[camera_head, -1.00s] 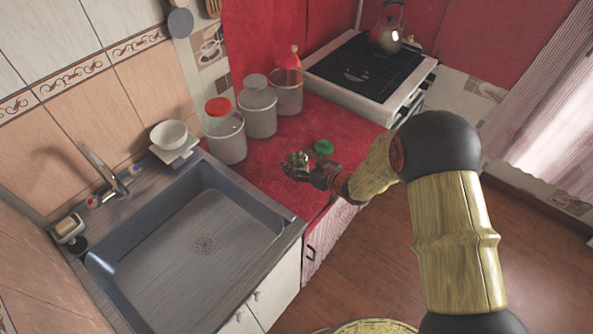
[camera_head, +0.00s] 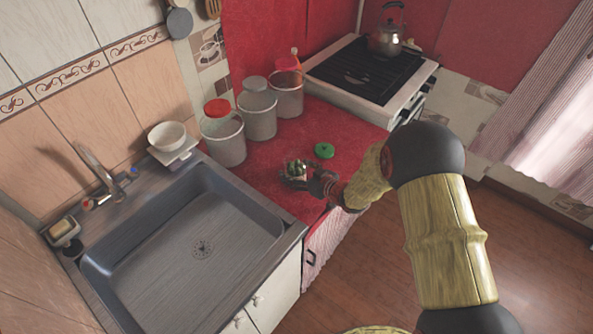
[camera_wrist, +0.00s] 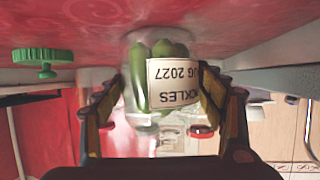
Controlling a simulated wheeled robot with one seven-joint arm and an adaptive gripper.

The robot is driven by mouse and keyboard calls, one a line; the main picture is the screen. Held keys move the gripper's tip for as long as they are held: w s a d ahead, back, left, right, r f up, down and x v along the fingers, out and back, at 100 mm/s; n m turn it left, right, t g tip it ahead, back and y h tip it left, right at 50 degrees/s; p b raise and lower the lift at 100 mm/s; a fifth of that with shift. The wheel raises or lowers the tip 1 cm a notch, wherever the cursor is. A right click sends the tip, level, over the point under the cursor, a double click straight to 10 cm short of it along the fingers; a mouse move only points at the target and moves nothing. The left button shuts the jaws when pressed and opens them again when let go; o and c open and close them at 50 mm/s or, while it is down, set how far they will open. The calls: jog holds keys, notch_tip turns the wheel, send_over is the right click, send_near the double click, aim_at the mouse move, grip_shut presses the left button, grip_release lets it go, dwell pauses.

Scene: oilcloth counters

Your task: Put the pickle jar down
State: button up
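The pickle jar (camera_head: 297,168) is a small clear jar with green pickles, over the red counter beside the sink. In the wrist view the jar (camera_wrist: 142,88) looks upright in an inverted picture, with its white label (camera_wrist: 172,84) facing me. My gripper (camera_head: 308,177) has a finger on each side of the jar; in the wrist view the gripper (camera_wrist: 161,90) appears shut on it. The jar's base is very close to the red surface; I cannot tell whether it touches.
A green lid (camera_head: 324,151) lies on the red counter (camera_head: 270,192) behind the jar. Several canisters (camera_head: 224,140) stand along the wall. The sink (camera_head: 190,235) is to the left and the stove (camera_head: 365,75) is at the back.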

jog(key=o, duration=0.3)
jog(key=shift+r, duration=0.2)
jog(key=p+v, duration=0.3)
jog(key=v, duration=0.9)
jog(key=w+d+r+m+t+h, duration=0.1)
jog(key=w+d+r+h, duration=0.25)
jog(key=d+r, duration=0.4)
jog(key=s+d+r+m+g+h, duration=0.1)
jog(key=s+d+r+m+h, duration=0.15)
jog(key=r, duration=0.35)
jog(key=s+d+r+m+h, duration=0.1)
jog(key=s+d+r+h, duration=0.25)
jog(key=r, duration=0.35)
jog(key=s+r+m+g, duration=0.2)
jog(key=s+r, duration=0.1)
jog(key=s, duration=1)
jog(key=s+a+r+m+g, duration=0.1)
jog(key=s+r+g, duration=0.1)
jog(key=s, duration=1.2)
jog(key=shift+r+m+g+y, duration=0.3)
jog(key=shift+r+m+y, duration=0.05)
jog(key=shift+r, duration=0.45)
